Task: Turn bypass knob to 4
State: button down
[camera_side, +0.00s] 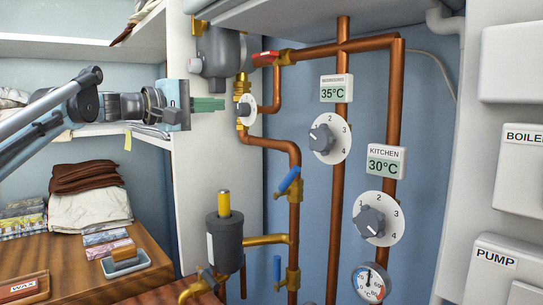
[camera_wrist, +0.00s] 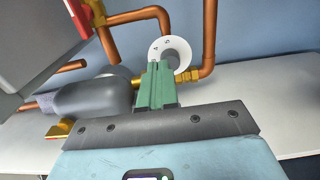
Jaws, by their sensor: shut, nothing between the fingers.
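A small white numbered dial with a grey knob (camera_side: 243,109) sits on the copper and brass pipework beside the grey pump. No bypass label is legible on it. In the wrist view the white dial (camera_wrist: 181,50) shows past my fingertips, which hide its lower left part and most of its knob; the knob's setting cannot be read. My gripper (camera_side: 222,104) has green fingers, shut and empty, pointing at this dial from the left with a small apparent gap. The shut fingers also show in the wrist view (camera_wrist: 157,68).
The grey pump (camera_side: 218,50) is just above my fingers, and a red valve handle (camera_side: 266,57) is above the dial. Bedroom knob (camera_side: 322,138) and kitchen knob (camera_side: 369,222) are to the right. A blue valve handle (camera_side: 289,179) is below. A shelf wall stands behind my gripper.

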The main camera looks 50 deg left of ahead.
jog(key=shift+w, duration=3.2)
jog(key=shift+f, duration=1.15)
jog(key=shift+s+d, duration=0.1)
jog(key=shift+d, duration=0.25)
jog(key=s, duration=0.6)
